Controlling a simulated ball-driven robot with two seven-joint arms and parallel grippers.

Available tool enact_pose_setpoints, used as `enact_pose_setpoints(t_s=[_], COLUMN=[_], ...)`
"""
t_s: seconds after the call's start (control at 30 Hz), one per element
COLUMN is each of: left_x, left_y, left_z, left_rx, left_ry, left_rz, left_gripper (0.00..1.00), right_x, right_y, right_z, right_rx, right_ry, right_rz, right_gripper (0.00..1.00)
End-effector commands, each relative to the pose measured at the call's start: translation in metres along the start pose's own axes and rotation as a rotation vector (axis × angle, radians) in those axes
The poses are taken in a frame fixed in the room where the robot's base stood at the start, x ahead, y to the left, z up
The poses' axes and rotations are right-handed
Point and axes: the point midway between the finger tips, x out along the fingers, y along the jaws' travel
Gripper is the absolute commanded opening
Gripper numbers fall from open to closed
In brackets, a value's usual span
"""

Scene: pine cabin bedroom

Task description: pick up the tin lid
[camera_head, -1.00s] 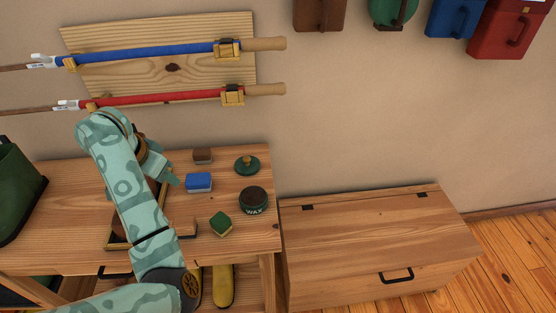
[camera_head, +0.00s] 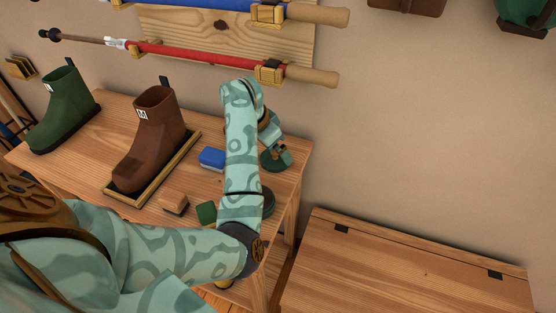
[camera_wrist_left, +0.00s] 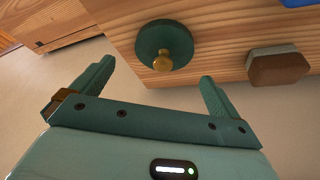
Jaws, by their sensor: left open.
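The tin lid is a dark green disc with a brass knob; in the left wrist view the tin lid (camera_wrist_left: 165,45) lies flat on the bench, knob up. In the head view the tin lid (camera_head: 270,163) is partly hidden by my left gripper (camera_head: 279,151), which hangs over it near the bench's back right corner. In the wrist view the open jaws of my left gripper (camera_wrist_left: 157,75) are empty, with the knob in line with the gap between them, apart from both fingers. The dark wax tin (camera_head: 268,201) is mostly hidden behind my left arm. My right gripper is out of view.
A blue-topped brush (camera_head: 212,157), a green block (camera_head: 206,212) and a tan-topped brush (camera_head: 174,203) lie nearby. A brown brush (camera_wrist_left: 278,66) sits right of the lid in the wrist view. A brown boot (camera_head: 152,137) stands on a tray (camera_head: 187,152). A wooden chest (camera_head: 400,265) stands to the right.

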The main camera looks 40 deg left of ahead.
Motion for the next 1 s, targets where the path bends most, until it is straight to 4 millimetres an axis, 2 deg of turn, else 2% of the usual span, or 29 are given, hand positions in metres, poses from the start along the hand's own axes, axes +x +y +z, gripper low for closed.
enact_pose_setpoints(t_s=[0.1, 0.23, 0.53, 0.57, 0.67, 0.7, 0.73, 0.77, 1.0], left_x=[0.026, 0.044, 0.047, 0.047, 0.047, 0.047, 0.047, 0.047, 0.047], left_y=[-0.003, -0.002, -0.002, -0.002, -0.002, -0.002, -0.002, -0.002, -0.002], left_z=[0.002, 0.001, -0.001, -0.001, -0.001, -0.001, -0.001, -0.001, -0.001], left_rx=[0.002, 0.002, 0.001, 0.001, 0.001, 0.001, 0.001, 0.001, 0.001], left_ry=[-0.008, -0.007, -0.002, -0.002, -0.002, -0.002, -0.003, -0.003, -0.003], left_rz=[-0.001, 0.001, 0.0, 0.0, 0.0, 0.0, 0.0, 0.0, 0.0], left_gripper=[1.0, 1.0, 1.0, 0.94, 0.67, 0.62, 0.62, 0.57, 0.57], right_x=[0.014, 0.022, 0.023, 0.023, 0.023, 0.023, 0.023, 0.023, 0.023], right_y=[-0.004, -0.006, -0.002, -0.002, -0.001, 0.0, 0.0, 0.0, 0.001], right_z=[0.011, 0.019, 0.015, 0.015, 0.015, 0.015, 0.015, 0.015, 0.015], right_rx=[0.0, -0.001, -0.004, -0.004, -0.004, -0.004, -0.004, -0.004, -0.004], right_ry=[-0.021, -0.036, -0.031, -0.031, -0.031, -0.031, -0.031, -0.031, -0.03], right_rz=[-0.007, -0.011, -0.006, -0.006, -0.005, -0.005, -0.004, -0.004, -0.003], right_gripper=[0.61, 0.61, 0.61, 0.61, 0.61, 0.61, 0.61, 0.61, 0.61])
